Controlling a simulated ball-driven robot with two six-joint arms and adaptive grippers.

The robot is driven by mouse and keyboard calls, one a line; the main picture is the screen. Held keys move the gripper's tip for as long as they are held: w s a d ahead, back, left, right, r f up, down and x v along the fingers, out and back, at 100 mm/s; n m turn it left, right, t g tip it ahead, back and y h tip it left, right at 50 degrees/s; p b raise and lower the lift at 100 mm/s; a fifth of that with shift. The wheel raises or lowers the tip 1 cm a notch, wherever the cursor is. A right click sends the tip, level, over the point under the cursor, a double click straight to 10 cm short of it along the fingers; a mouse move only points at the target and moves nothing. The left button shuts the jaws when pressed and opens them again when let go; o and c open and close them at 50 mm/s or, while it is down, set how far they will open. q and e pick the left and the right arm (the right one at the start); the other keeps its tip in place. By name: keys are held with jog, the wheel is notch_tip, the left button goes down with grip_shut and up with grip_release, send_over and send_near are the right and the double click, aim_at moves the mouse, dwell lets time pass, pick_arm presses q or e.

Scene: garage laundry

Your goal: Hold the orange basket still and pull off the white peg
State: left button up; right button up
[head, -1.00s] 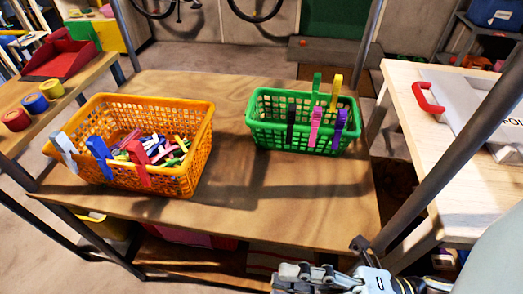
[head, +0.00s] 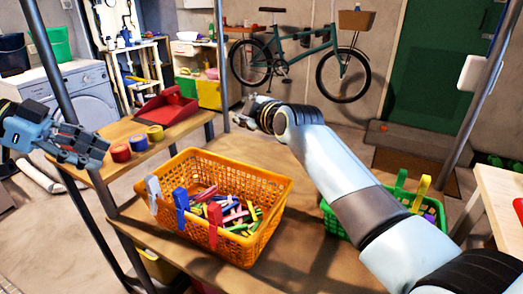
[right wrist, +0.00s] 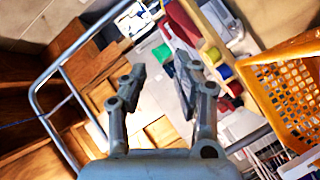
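The orange basket (head: 272,190) stands on the wooden table in the head view, full of mixed pegs. The white peg (head: 153,188) is clipped upright on its rim at the left corner. A blue peg (head: 181,203) and a red peg (head: 215,220) are clipped further right along the same rim. My left gripper (head: 92,148) is left of the basket, apart from it; its finger gap is unclear. My right gripper (head: 248,110) is above and beyond the basket's far side. The right wrist view shows it open and empty (right wrist: 160,78), with the basket (right wrist: 290,92) at right.
A green basket (head: 345,222) with pegs on its rim stands at right, partly behind my right arm. A side shelf (head: 120,165) holds tape rolls (head: 138,143) and a red dustpan (head: 167,107). Metal posts (head: 222,65) rise around the table.

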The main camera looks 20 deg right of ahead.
jog(key=w+a+r+m+g+y, duration=0.4)
jog(key=a+r+g, duration=0.3)
jog(key=r, duration=0.2)
jog(key=m+g+h, duration=0.1)
jog(key=g+h, duration=0.4)
jog(key=g, duration=0.4)
send_near(259, 191)
notch_tip(259, 191, down, 8)
jog(key=shift+s+a+f, duration=0.15)
jog(key=shift+f, duration=0.65)
grip_shut()
